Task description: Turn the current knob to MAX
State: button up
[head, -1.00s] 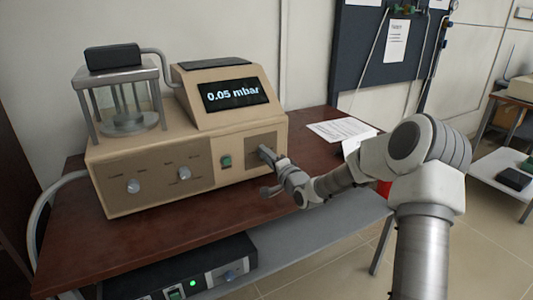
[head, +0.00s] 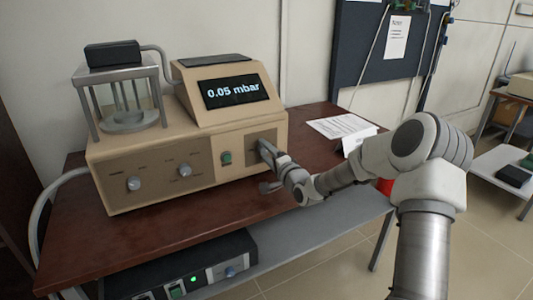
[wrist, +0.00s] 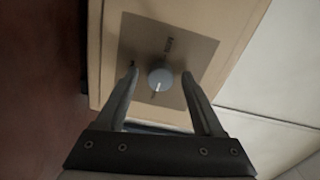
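The beige device (head: 150,150) stands on the table with "0.05 mbar" on its display (head: 234,91). In the wrist view a round grey knob (wrist: 160,79) sits on a grey-brown panel (wrist: 190,50), with a white mark pointing down and slightly left in the picture. Small labels near it are too blurred to read. My gripper (wrist: 160,73) is open, one fingertip on each side of the knob, with a visible gap on both sides. In the head view my gripper (head: 267,150) is at the device's right front panel and hides the knob there.
Two more knobs, a left one (head: 133,183) and a middle one (head: 184,170), and a green switch (head: 226,158) are on the device's front. A glass chamber (head: 124,100) stands on top. Papers (head: 340,126) lie on the table's right. A dark unit (head: 190,270) is below.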

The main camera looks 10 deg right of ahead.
jog(key=p+v, duration=0.1)
jog(key=v, duration=1.6)
jog(key=shift+s+p, duration=0.2)
jog(key=shift+p, duration=0.15)
jog(key=shift+r, duration=0.1)
